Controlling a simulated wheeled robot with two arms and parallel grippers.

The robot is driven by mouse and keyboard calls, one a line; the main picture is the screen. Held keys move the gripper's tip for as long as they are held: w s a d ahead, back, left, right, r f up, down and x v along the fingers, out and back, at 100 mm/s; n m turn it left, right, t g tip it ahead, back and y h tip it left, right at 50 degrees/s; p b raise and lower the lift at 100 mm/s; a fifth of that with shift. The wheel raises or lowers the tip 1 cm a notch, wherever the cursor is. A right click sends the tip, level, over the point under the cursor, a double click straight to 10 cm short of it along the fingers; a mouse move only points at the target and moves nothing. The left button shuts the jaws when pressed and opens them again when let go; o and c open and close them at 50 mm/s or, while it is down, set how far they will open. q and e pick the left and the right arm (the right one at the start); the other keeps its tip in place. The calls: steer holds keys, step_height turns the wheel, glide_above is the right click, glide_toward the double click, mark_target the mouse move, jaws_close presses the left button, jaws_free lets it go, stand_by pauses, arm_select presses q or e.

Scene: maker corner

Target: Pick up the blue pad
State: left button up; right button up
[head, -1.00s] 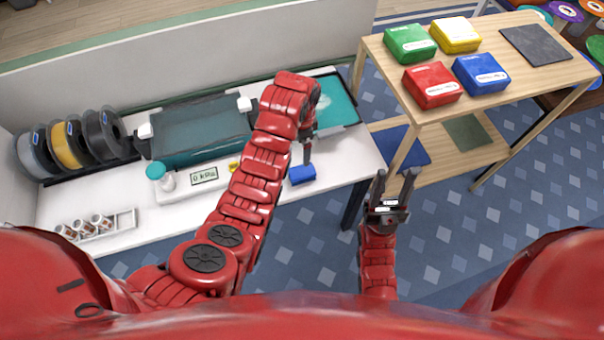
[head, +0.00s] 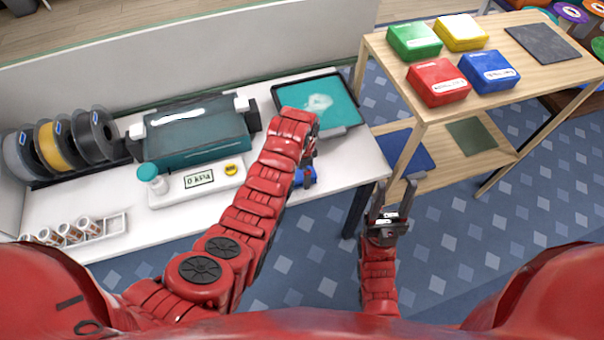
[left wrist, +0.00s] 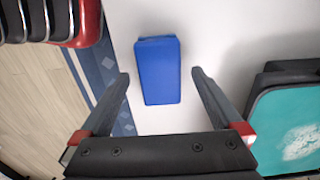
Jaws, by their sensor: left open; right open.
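The blue pad (head: 309,179) is a small blue block on the white table near its front edge, partly hidden behind my left gripper in the head view. In the left wrist view the blue pad (left wrist: 159,71) lies whole and in line with the gap between the fingers, beyond their tips. My left gripper (left wrist: 160,76) is open and empty, and its fingers do not touch the pad. In the head view my left gripper (head: 306,178) is just over the pad. My right gripper (head: 396,184) is open and empty, off the table's right end.
A teal tray (head: 345,112) stands behind the pad. A wooden shelf (head: 540,85) with several coloured cases stands at the right. The table's front edge is close to the pad.

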arm_select(q)
steer(key=shift+f, duration=1.05)
steer(key=c, duration=1.4)
steer(key=shift+r, duration=0.1)
steer(key=shift+c, duration=0.2)
